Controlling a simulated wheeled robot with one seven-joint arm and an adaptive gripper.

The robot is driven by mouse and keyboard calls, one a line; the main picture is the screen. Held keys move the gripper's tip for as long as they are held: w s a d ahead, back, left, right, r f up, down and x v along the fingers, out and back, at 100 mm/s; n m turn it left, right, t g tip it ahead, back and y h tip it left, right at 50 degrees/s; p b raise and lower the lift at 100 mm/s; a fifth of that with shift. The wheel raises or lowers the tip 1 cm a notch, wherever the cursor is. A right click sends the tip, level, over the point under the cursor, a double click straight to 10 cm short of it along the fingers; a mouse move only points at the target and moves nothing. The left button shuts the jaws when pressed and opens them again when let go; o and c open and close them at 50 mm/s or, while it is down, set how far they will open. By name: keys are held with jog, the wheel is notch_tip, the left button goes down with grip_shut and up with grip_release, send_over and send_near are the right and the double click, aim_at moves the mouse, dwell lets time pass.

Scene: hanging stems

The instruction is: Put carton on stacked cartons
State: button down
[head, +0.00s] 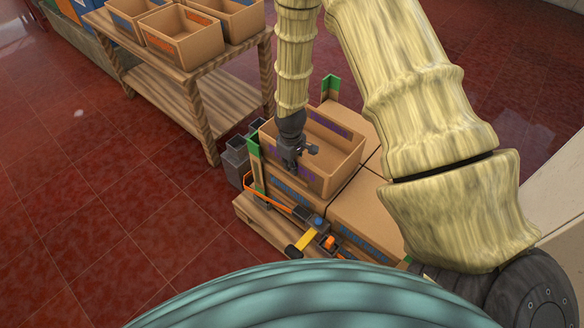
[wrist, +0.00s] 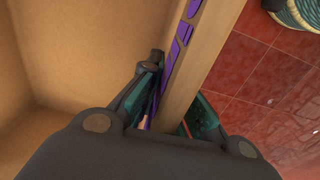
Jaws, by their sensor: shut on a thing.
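An open-topped brown carton (head: 335,158) with purple markings is at the top of the stacked cartons (head: 362,215) in the head view. My gripper (head: 296,160) is shut on the carton's near wall, on its left part. In the wrist view my gripper (wrist: 170,115) has one finger inside the carton (wrist: 85,50) and one outside, with the wall between them. The carton looks roughly level. I cannot tell whether its underside touches the cartons below. The stack stands on a wooden pallet (head: 246,213) with green corner posts (head: 255,160).
A wooden table (head: 205,85) at upper left bears several open cartons (head: 180,38). Dark grey bins (head: 237,158) stand left of the stack. Orange and yellow tools (head: 318,238) lie at its front. The red tiled floor (head: 90,190) at left is clear.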

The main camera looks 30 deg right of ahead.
jog(key=shift+f, duration=0.65)
jog(key=c, duration=1.6)
grip_release()
jog(key=shift+c, duration=0.2)
notch_tip(320, 180, up, 12)
jog(key=p, duration=0.1)
jog(key=shift+a, duration=0.1)
